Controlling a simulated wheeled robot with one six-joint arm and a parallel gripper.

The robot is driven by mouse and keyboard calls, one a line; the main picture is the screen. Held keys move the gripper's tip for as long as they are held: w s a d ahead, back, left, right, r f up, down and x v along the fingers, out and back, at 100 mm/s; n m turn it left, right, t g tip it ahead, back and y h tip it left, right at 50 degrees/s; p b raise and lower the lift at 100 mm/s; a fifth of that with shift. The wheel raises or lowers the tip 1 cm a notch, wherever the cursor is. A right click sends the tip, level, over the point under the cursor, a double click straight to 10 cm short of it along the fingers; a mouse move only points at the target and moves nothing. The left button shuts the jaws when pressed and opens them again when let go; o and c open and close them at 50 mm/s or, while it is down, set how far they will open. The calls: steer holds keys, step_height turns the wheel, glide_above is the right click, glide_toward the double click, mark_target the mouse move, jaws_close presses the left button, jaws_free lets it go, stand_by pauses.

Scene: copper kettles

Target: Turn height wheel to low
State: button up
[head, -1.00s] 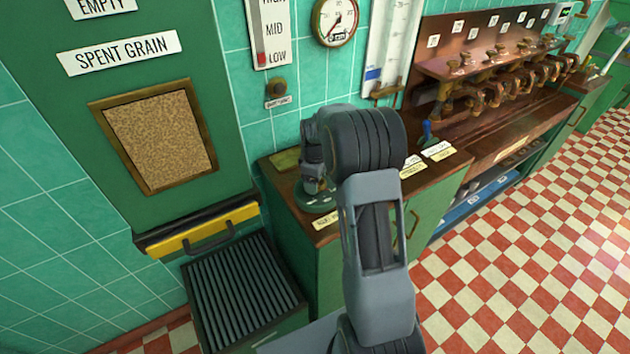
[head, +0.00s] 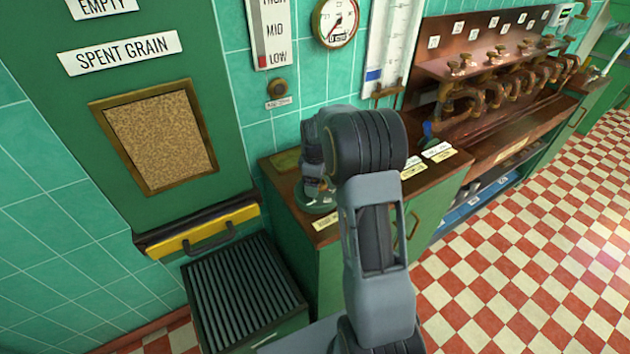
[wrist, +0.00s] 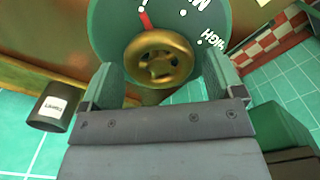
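The height wheel (wrist: 160,58) is a small brass handwheel on a round green dial (wrist: 108,30). In the wrist view, a red pointer (wrist: 146,22) sits by a white dot left of the partly cut-off "M" label; "HIGH" is farther right. The label at the pointer is out of frame. My gripper (wrist: 160,68) is open, its two green fingers apart on either side of the wheel, with gaps visible. In the head view the green dial (head: 318,203) is on the counter, partly behind my arm; the wheel cannot be made out.
A wall gauge (head: 276,32) marked MID and LOW has red at its low end. A round dial (head: 335,20) and a brass knob (head: 278,88) are nearby. The counter (head: 412,190) carries labels and a blue handle (head: 428,132). A ribbed bin (head: 245,295) stands left.

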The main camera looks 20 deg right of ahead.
steer(key=shift+o, duration=0.4)
step_height(320, 180, up, 14)
stand_by(0.4)
steer(key=shift+f, duration=0.1)
stand_by(0.4)
steer(key=s+a+m+t, duration=0.1)
steer(key=s+a+m, duration=0.2)
steer(key=s, duration=0.4)
steer(key=s+a+f+m+t, duration=0.1)
steer(key=s+a+m, duration=0.2)
steer(key=s, duration=0.5)
steer(key=s+a+m+t, duration=0.2)
steer(key=s+a+m, duration=0.2)
steer(key=s, duration=0.3)
steer(key=shift+s+a+f, duration=0.15)
steer(key=shift+s+a, duration=0.05)
steer(key=shift+a, duration=0.1)
